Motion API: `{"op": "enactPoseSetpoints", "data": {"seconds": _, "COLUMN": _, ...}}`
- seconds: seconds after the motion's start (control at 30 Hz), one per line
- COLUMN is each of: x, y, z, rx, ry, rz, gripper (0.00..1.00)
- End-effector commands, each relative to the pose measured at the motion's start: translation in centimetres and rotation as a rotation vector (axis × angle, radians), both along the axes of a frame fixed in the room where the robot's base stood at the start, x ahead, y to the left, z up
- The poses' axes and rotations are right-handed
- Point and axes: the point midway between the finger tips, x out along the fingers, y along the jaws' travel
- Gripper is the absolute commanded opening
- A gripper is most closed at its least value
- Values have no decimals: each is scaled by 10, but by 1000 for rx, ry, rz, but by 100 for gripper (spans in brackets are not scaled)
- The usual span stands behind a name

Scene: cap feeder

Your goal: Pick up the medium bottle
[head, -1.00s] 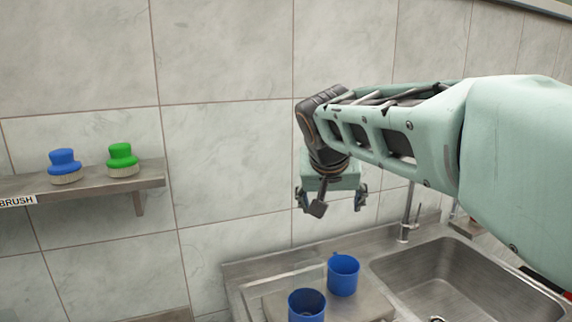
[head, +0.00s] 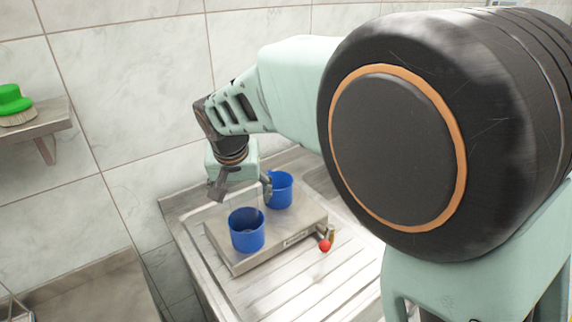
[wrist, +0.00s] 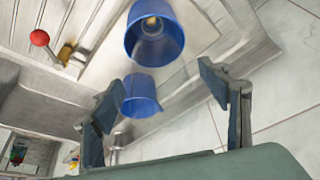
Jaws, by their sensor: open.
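I cannot make out a medium bottle in either view. My gripper (head: 242,192) is open and empty, pointing down above the metal feeder block; its spread fingers also show in the wrist view (wrist: 160,87). The near blue cup (head: 246,232) and the far blue cup (head: 280,190) stand upright on the block, below the gripper. In the wrist view, one blue cup (wrist: 155,38) has a small yellow thing inside. The other blue cup (wrist: 140,97) shows between the fingers, apart from them.
The metal feeder block (head: 285,243) has a red ball knob (head: 325,246) on its front side, on a ribbed steel drainboard (head: 300,285). A green brush (head: 14,100) sits on the wall shelf (head: 45,128). The tiled wall is close behind the gripper. My arm hides the right side.

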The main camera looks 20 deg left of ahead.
Motion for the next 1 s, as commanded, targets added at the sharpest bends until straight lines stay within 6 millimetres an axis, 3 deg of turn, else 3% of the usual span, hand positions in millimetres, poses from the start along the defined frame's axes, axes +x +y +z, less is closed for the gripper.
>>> {"op": "enactPoseSetpoints", "data": {"seconds": 0.1, "x": 4, "y": 1, "z": -9, "rx": 0, "ry": 0, "rz": 0, "gripper": 69}}
{"op": "enactPoseSetpoints", "data": {"seconds": 0.37, "x": 5, "y": 1, "z": -11, "rx": 1, "ry": -2, "rz": 0, "gripper": 68}}
{"op": "enactPoseSetpoints", "data": {"seconds": 0.7, "x": 5, "y": 1, "z": -10, "rx": 1, "ry": -2, "rz": 0, "gripper": 31}}
{"op": "enactPoseSetpoints", "data": {"seconds": 1.0, "x": 5, "y": 2, "z": -5, "rx": 2, "ry": -2, "rz": -1, "gripper": 31}}
